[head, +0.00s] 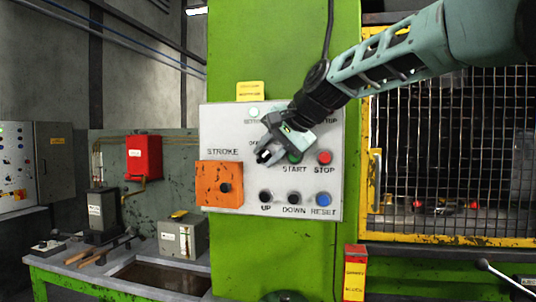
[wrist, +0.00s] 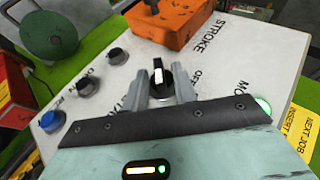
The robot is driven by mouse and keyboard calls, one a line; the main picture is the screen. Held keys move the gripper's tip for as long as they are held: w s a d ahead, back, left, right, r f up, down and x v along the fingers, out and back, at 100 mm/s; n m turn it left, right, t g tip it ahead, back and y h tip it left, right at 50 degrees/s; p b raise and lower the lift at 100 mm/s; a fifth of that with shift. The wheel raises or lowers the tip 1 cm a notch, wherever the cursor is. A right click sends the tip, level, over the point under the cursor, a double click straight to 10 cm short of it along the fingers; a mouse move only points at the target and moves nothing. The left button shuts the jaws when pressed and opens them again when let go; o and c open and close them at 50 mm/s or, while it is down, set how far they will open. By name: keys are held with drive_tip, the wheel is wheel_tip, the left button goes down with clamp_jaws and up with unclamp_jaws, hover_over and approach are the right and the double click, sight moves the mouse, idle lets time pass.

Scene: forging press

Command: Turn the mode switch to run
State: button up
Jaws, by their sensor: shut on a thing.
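The mode switch (wrist: 158,76) is a black rotary knob with a white pointer line, on the pale control panel (head: 213,130). In the wrist view its white line points up the picture, away from my gripper, with an OFF label beside it. My gripper (wrist: 171,88) has a finger on each side of the knob and is shut on it. In the head view my gripper (head: 270,148) reaches the panel from the upper right and covers most of the switch and nearby labels. I cannot read a run label.
An orange STROKE box (head: 219,172) juts out left of the switch. The green START button (head: 294,157), red STOP button (head: 324,157) and blue RESET button (head: 323,199) are close by. A yellow-framed mesh guard (head: 450,150) stands right of the green press column (head: 280,40).

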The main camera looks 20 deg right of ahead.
drive_tip(key=o, duration=0.6)
drive_tip(key=shift+s+r, duration=0.1)
drive_tip(key=b+v, duration=0.2)
drive_tip(key=v, duration=1.5)
drive_tip(key=shift+d, duration=0.1)
drive_tip(key=s+a+f+n+g, duration=0.35)
drive_tip(key=a+f, duration=0.25)
drive_tip(key=f, duration=0.6)
drive_tip(key=s+a+f+n+g, duration=0.2)
drive_tip(key=s+a+f+n, duration=0.35)
drive_tip(key=f, duration=0.75)
drive_tip(key=s+f+n+g+h, duration=0.1)
drive_tip(key=s+f+n, duration=0.1)
drive_tip(key=s+f, duration=0.3)
drive_tip(key=s+f+n+g+h, duration=0.1)
drive_tip(key=s+f+n, duration=0.1)
drive_tip(key=s+f, duration=0.4)
drive_tip(key=s+f+n+g+h, duration=0.1)
drive_tip(key=s+f+n+h, duration=0.1)
drive_tip(key=s+f, duration=0.4)
drive_tip(key=shift+s+a+f+n, duration=0.1)
drive_tip(key=shift+a+f+n, duration=0.15)
drive_tip(key=shift+f, duration=0.3)
drive_tip(key=shift+s+a+f+n, duration=0.1)
drive_tip(key=shift+f+n, duration=0.15)
drive_tip(key=shift+f, duration=0.25)
